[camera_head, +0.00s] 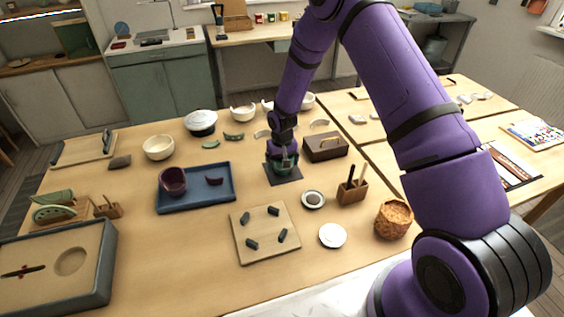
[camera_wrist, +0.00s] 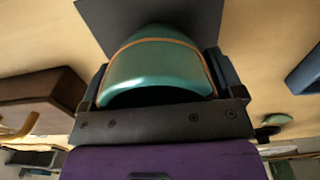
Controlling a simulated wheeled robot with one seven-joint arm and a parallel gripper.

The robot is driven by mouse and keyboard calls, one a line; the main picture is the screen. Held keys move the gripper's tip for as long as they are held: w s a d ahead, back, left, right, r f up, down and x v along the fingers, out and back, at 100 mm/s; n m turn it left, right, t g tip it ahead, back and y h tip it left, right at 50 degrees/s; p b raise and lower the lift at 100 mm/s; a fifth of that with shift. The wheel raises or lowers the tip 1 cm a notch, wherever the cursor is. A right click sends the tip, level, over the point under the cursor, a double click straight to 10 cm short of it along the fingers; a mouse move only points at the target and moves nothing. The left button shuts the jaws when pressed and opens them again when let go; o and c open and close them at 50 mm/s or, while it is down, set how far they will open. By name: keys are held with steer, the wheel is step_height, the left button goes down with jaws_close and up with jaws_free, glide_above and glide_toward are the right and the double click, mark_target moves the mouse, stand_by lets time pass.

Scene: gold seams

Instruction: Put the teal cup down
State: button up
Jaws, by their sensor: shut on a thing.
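The teal cup (camera_wrist: 160,68) fills the middle of the wrist view, with a thin gold-brown seam line across it. My gripper (camera_head: 284,165) is shut on it, with one dark finger on each side in the wrist view (camera_wrist: 155,85). In the head view the cup (camera_head: 285,168) is mostly hidden by my gripper. It is over the dark square mat (camera_head: 292,179), which also shows behind the cup in the wrist view (camera_wrist: 205,20). I cannot tell whether the cup's base touches the mat.
A blue tray (camera_head: 222,192) with a purple cup (camera_head: 172,181) is to the left. A board with dark pegs (camera_head: 264,232) and a small round dish (camera_head: 313,199) are nearer.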

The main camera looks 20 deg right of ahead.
steer(key=shift+f, duration=0.1)
steer(key=o, duration=0.6)
steer(key=shift+o, duration=0.2)
step_height(320, 180, up, 12)
steer(key=shift+r, duration=0.2)
steer(key=s+d+r+t, duration=0.15)
steer(key=s+r, duration=0.45)
steer(key=r, duration=0.7)
steer(key=s+d+r+t, duration=0.1)
steer(key=s+d+r, duration=0.2)
steer(key=s+r, duration=0.7)
steer(key=s+d+r+t, duration=0.1)
steer(key=s+r, duration=0.5)
steer(key=s, duration=0.5)
steer(key=s+d+r+t, duration=0.1)
steer(key=s+r, duration=0.5)
steer(key=s, duration=0.5)
steer(key=shift+d+t, duration=0.2)
steer(key=shift+t, duration=0.15)
